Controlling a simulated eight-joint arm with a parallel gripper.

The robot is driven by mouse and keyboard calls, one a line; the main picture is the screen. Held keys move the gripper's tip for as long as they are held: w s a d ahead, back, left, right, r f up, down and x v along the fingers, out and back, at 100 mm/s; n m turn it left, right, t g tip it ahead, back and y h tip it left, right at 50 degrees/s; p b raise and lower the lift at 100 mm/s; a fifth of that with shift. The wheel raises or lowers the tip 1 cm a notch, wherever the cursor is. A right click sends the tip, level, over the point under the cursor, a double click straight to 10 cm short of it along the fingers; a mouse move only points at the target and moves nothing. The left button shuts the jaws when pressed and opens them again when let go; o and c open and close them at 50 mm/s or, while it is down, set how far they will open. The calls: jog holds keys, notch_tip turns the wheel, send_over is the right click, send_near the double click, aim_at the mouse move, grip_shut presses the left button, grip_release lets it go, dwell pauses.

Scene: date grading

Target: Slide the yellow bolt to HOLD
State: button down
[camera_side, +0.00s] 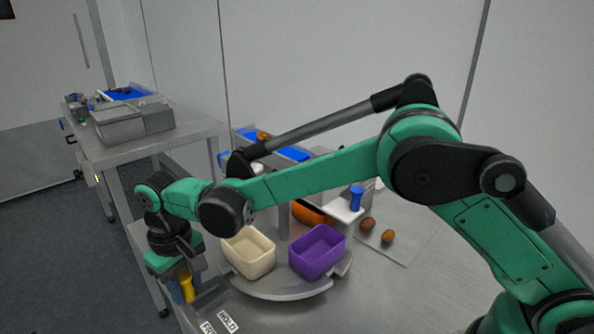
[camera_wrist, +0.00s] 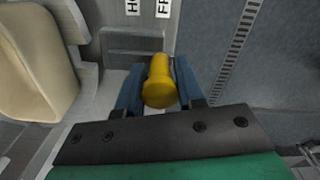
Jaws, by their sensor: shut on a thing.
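The yellow bolt (camera_wrist: 160,82) stands between the two blue fingers of my gripper (camera_wrist: 156,92) in the wrist view, and the fingers are shut on it. In the side view the yellow bolt (camera_side: 186,287) shows between the fingers of my gripper (camera_side: 183,284) at the lower left, by the table edge. A HOLD label (camera_side: 228,321) and a partly cut-off label starting with FR (camera_side: 208,328) lie on the table to the right of the bolt. Both labels are cut off at the top of the wrist view. My gripper hides the bolt's base.
A cream bin (camera_side: 249,270) and a purple bin (camera_side: 318,274) stand on a round grey turntable (camera_side: 290,290) to the right of my gripper. Two brown dates (camera_side: 388,237) lie on a pale board behind. A side table (camera_side: 172,137) with a grey box stands at the far left.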

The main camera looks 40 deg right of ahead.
aim_at(210, 285)
jog(key=shift+d, duration=1.8)
jog(key=c, duration=0.7)
grip_release()
jog(key=shift+r, duration=2.85)
